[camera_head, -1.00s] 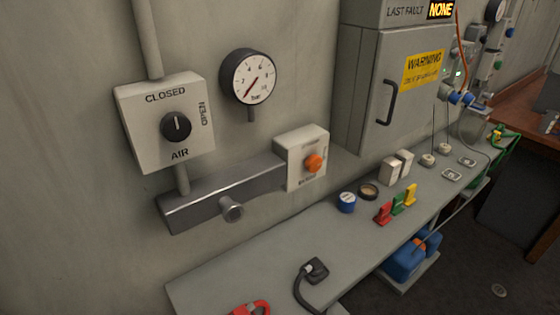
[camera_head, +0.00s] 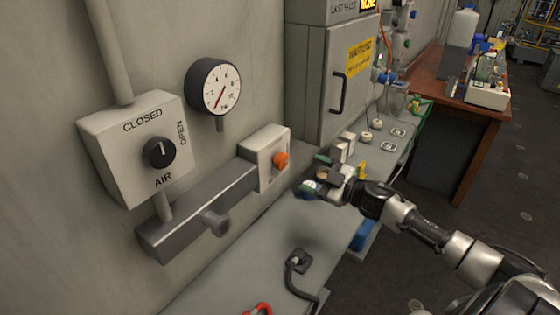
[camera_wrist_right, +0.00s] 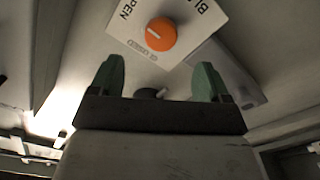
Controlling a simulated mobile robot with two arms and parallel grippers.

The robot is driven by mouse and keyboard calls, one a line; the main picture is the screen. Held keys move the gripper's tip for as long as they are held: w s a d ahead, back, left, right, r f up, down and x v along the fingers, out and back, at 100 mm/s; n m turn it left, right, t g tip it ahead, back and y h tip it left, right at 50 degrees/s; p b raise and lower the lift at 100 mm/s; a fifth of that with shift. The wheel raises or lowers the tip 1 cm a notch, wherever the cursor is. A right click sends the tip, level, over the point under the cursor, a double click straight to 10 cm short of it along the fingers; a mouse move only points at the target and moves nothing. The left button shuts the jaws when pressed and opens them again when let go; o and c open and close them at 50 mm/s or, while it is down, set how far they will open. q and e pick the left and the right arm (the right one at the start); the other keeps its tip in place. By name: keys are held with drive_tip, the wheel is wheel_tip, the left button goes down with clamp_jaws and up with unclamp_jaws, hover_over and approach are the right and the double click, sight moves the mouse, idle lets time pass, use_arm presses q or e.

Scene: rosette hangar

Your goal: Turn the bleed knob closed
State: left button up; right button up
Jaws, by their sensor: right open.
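The bleed knob is the orange knob (camera_head: 281,160) on the front of a small white box (camera_head: 265,150), at the right end of a grey wall bar. In the right wrist view the orange knob (camera_wrist_right: 161,33) sits on a white plate with partly cut-off "OPEN" and "BL" lettering. A pale mark shows on the knob; its exact setting is unclear. My right gripper (camera_head: 314,174) is open and empty, to the right of the knob and apart from it. Its two green fingertips (camera_wrist_right: 158,70) are spread below the knob in the wrist view. My left gripper is not in view.
A white AIR box (camera_head: 158,152) with a black knob and a round gauge (camera_head: 215,87) are on the wall to the left. A grey cabinet (camera_head: 325,80) stands behind. The grey bench (camera_head: 255,255) below holds a black cable connector and small items.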

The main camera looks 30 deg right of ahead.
sight(285, 163)
drive_tip(key=p+x, duration=0.2)
drive_tip(key=x, duration=0.6)
drive_tip(key=shift+a+r, duration=0.1)
drive_tip(key=shift+r, duration=0.05)
drive_tip(key=shift+w+a, duration=0.25)
drive_tip(key=shift+w, duration=0.3)
drive_tip(key=c, duration=0.9)
drive_tip(key=shift+c, duration=0.2)
